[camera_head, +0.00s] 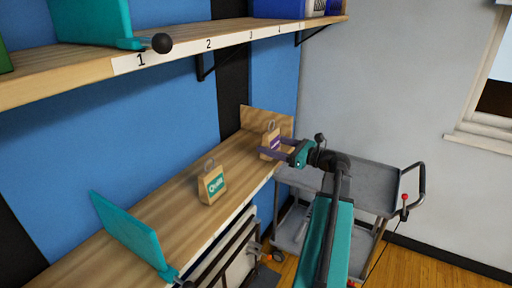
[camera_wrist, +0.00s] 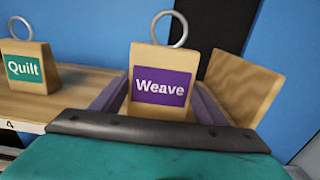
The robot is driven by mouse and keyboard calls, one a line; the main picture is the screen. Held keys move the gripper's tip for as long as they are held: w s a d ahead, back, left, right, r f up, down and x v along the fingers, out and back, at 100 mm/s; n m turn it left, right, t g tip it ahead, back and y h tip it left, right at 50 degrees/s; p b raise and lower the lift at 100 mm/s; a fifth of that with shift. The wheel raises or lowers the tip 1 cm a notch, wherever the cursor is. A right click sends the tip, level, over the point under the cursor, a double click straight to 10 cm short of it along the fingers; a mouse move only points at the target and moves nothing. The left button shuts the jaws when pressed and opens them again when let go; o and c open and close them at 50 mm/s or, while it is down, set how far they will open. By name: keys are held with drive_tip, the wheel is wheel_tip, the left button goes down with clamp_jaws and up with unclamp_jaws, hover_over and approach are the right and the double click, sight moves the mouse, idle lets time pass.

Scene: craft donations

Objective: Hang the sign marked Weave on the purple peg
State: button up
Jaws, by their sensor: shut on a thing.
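The Weave sign (camera_wrist: 160,60) is a tan wooden block with a purple label and a metal ring on top. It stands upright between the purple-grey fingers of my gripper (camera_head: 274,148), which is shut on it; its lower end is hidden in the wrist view. In the head view the sign (camera_head: 266,150) is at the far end of the lower wooden shelf; I cannot tell whether it touches the shelf. The Quilt sign (camera_head: 212,186), with a green label and ring, stands apart on the same shelf, left of my gripper. No purple peg is visible.
The lower shelf (camera_head: 160,215) has a teal divider (camera_head: 128,232) and a wooden end panel (camera_wrist: 240,88). A numbered upper shelf (camera_head: 190,50) hangs above. A grey cart (camera_head: 366,190) stands to the right, and a window ledge (camera_head: 480,142) is on the right wall.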

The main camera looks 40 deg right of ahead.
drive_tip(key=p+v, duration=0.2)
drive_tip(key=v, duration=0.7)
drive_tip(key=shift+s, duration=0.35)
drive_tip(key=shift+d, duration=0.1)
idle(0.6)
